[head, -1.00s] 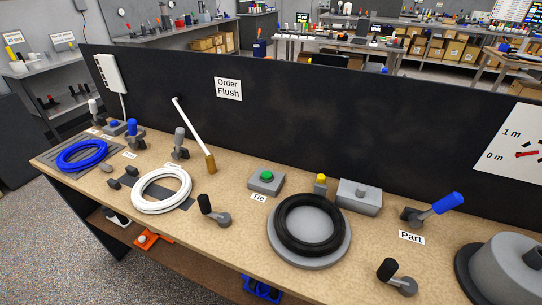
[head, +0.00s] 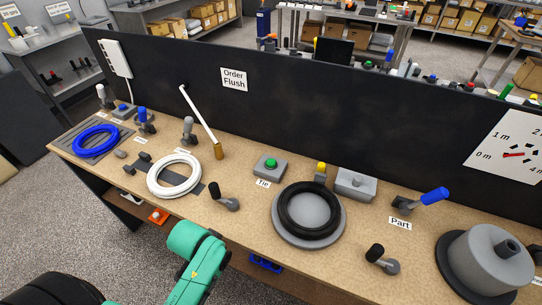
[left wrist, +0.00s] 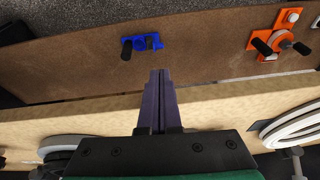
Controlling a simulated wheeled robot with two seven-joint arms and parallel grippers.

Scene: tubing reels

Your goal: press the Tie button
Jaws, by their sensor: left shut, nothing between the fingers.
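The Tie button (head: 270,161) is a green round cap on a small grey box in the middle of the bench in the head view. Its label "Tie" (head: 263,183) lies just in front of it. My left arm comes in green from the bottom of the head view, in front of the bench, and its fingertips do not show there. In the left wrist view my left gripper (left wrist: 161,73) is shut and empty, its dark fingers over the bench's front edge. The Tie button is not in the left wrist view. My right gripper is in neither view.
A black tubing ring (head: 309,210) on a grey disc sits right of the button. A white coil (head: 174,176) and a black-knobbed lever (head: 224,196) stand left. A dark partition (head: 300,120) rises behind. An orange device (left wrist: 278,44) and a blue one (left wrist: 142,44) are below.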

